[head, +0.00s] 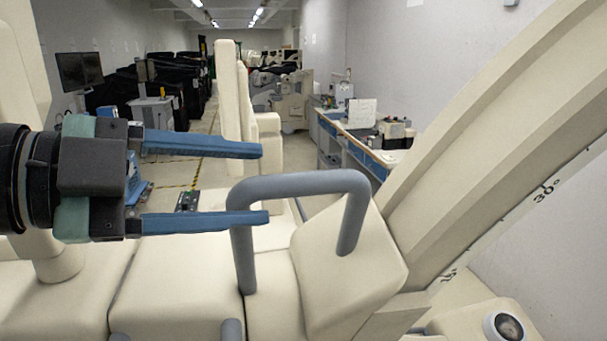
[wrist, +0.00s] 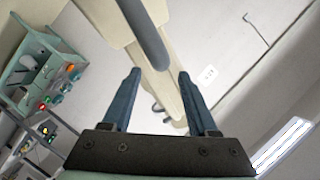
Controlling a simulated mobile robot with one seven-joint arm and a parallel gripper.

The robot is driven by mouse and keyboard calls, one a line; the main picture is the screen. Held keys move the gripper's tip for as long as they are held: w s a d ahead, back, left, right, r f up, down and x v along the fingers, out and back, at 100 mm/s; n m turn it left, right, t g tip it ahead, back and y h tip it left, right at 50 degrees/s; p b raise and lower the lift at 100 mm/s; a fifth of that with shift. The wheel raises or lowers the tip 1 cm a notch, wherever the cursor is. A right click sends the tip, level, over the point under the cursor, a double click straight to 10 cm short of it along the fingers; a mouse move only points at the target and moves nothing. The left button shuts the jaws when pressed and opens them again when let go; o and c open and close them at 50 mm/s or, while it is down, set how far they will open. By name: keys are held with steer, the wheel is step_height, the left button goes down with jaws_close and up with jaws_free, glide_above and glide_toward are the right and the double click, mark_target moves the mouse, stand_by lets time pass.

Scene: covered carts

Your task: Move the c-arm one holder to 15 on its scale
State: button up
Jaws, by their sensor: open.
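The cream c-arm holder (head: 350,275) is a block at the base of the curved cream c-arm (head: 480,130). A grey bent handle (head: 300,184) rises from it. The scale (head: 500,232) runs along the c-arm's lower edge; 15 shows right beside the holder's edge and 30 lies farther up. My gripper (head: 265,184) is open and empty, its blue fingers pointing right at the handle's left upright. The lower fingertip overlaps that upright in the picture; contact cannot be told. In the wrist view, the handle (wrist: 143,35) appears ahead, between the lines of my open fingers (wrist: 160,76).
A round dark knob (head: 508,327) sits on a cream part at lower right. Cream cart bodies (head: 185,285) fill the lower left. Behind are a bench (head: 375,160), monitors (head: 78,70) and an open floor aisle. A wall closes the right side.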

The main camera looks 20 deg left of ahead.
mark_target(301, 196)
steer(key=shift+p+x, duration=1.4)
steer(key=shift+x, duration=2)
jaws_close()
